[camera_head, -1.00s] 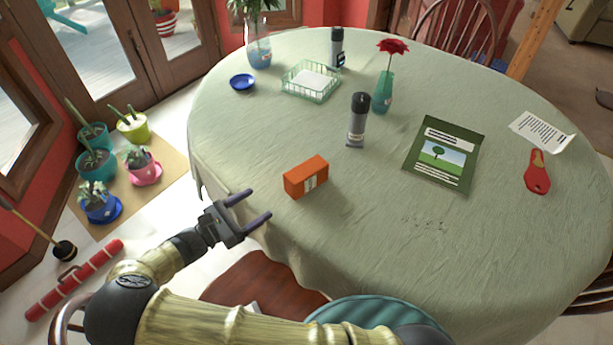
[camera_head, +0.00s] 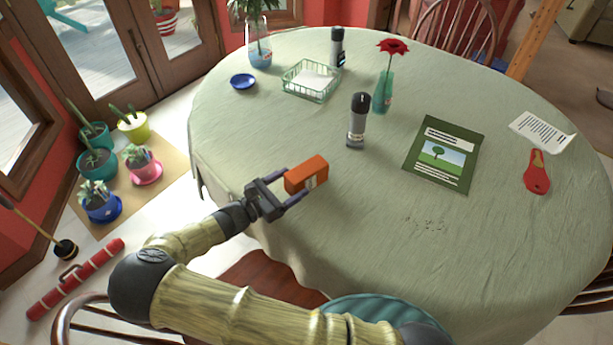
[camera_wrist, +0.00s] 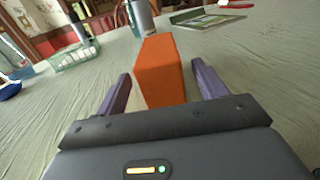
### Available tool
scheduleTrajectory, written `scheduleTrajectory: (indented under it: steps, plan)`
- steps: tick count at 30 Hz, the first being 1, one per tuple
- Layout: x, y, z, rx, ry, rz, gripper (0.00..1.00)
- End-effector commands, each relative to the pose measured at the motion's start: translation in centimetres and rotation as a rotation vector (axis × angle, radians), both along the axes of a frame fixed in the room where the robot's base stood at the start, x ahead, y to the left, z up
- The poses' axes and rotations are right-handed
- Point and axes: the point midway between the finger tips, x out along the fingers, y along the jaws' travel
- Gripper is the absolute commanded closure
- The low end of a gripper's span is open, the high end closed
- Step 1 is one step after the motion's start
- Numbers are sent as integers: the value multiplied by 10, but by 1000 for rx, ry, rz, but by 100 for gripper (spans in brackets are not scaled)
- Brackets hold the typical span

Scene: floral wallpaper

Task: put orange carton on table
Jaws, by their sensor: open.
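The orange carton (camera_head: 306,175) lies on the cloth-covered table (camera_head: 400,230), near the table's left front edge. My gripper (camera_head: 287,184) is open, with its two fingers reaching along either side of the carton's near end. In the wrist view the carton (camera_wrist: 161,72) stands between the two purple fingers of my gripper (camera_wrist: 160,88). A gap shows on each side of it. The carton's far end is hidden in the wrist view.
A dark-capped grey cylinder (camera_head: 357,120) stands behind the carton. Further back are a green wire basket (camera_head: 311,81), a blue bowl (camera_head: 243,81) and a teal vase (camera_head: 382,92) with a red flower. A green booklet (camera_head: 444,153) lies to the right.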

Motion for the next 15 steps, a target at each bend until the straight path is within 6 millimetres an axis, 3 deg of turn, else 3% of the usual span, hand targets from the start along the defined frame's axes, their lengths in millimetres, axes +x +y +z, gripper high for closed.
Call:
scheduleTrajectory:
  steps: [15]
  plan:
    - [31, -41, 1, 0, 0, 0, 29]
